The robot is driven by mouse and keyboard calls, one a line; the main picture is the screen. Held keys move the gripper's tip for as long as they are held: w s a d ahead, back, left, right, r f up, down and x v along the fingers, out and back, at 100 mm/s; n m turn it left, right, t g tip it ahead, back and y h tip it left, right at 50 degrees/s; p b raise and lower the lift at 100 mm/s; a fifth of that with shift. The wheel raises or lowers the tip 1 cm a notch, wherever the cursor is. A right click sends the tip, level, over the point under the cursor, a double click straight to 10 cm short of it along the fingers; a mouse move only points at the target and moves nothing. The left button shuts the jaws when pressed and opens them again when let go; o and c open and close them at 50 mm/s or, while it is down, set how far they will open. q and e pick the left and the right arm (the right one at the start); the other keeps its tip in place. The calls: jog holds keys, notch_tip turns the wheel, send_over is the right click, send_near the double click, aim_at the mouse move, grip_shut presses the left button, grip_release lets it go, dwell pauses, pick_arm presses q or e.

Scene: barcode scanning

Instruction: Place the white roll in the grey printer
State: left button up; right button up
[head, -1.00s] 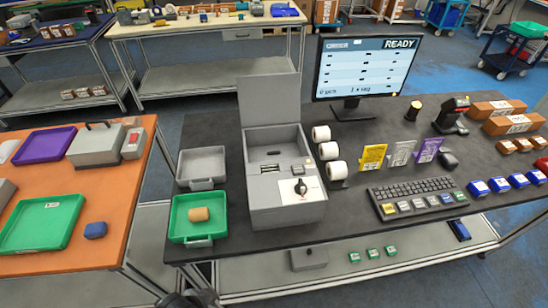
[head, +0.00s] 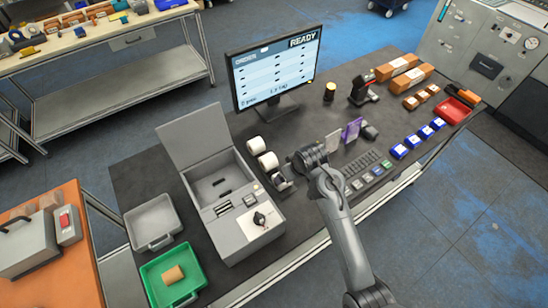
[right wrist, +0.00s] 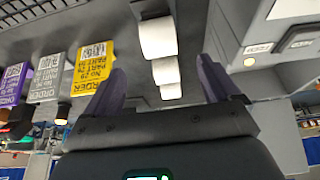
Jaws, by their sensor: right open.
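Three white rolls stand in a row right of the grey printer: the far one (head: 256,145), the middle one (head: 268,161) and the near one, partly hidden by my right gripper. The grey printer (head: 262,238) has its lid (head: 195,135) raised and its bay (head: 212,186) looks empty. My right gripper (right wrist: 160,68) is open and empty. In the right wrist view, the nearest white roll (right wrist: 158,38) shows between and beyond its fingers, apart from them, with the others behind it. My left gripper is not in view.
A grey tray (head: 133,219) and a green tray (head: 152,300) holding a brown roll (head: 173,275) sit left of the printer. The monitor (head: 240,98) stands behind the rolls. Yellow, white and purple order cards (right wrist: 92,72) and the keyboard (head: 376,173) are close to my right arm.

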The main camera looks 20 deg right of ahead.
jog(key=x, duration=0.5)
jog(key=shift+w+a+f, duration=0.15)
jog(key=shift+w+f, duration=0.05)
jog(key=shift+w, duration=0.15)
jog(key=shift+x, duration=2.6)
jog(key=shift+w, duration=0.1)
jog(key=c, duration=1.1)
jog(key=shift+r, duration=0.2)
